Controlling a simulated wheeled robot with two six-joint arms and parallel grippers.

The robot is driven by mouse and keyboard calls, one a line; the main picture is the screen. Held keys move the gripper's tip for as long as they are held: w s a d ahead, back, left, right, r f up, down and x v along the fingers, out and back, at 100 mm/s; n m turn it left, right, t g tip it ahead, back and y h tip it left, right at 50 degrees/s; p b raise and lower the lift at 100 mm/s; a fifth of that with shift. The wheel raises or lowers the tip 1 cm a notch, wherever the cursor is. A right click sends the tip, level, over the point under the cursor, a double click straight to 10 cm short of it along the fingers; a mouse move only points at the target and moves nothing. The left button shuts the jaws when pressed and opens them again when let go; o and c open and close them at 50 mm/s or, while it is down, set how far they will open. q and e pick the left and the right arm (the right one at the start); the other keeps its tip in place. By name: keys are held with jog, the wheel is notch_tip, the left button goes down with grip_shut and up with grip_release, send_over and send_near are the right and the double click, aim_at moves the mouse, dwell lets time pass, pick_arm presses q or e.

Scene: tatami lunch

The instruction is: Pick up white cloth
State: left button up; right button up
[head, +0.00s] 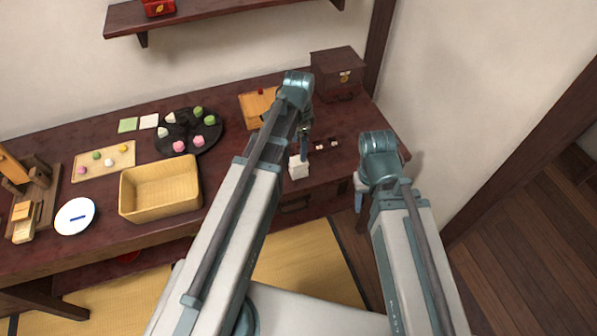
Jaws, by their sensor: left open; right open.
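A flat white square (149,121), which looks like a cloth, lies on the dark wooden table beside a matching green square (128,125), left of the black round tray. A small white block-like item (299,169) stands near the table's front edge; I cannot tell whether it is folded cloth. My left gripper (304,154) points down right by this item, open; whether they touch is unclear. It is far to the right of the flat white square. My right gripper (359,196) is open, low near the table's front right edge, partly hidden by its arm.
The black tray (187,133) holds pink, white and green sweets. A yellow basket (160,188), a white plate (75,216) and a mat with sweets (76,161) stand left. A wooden box (258,106) and a dark chest (337,66) stand behind my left arm.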

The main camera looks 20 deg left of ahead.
aim_at(299, 167)
pick_arm(q)
notch_tip(299, 167, down, 6)
jog(key=b, duration=0.4)
jog(key=shift+r+b, duration=0.1)
jog(key=shift+b, duration=0.25)
jog(key=f+b, duration=0.5)
jog(key=shift+s+f, duration=0.15)
jog(key=shift+s, duration=0.1)
grip_shut()
jog(key=shift+r, duration=0.25)
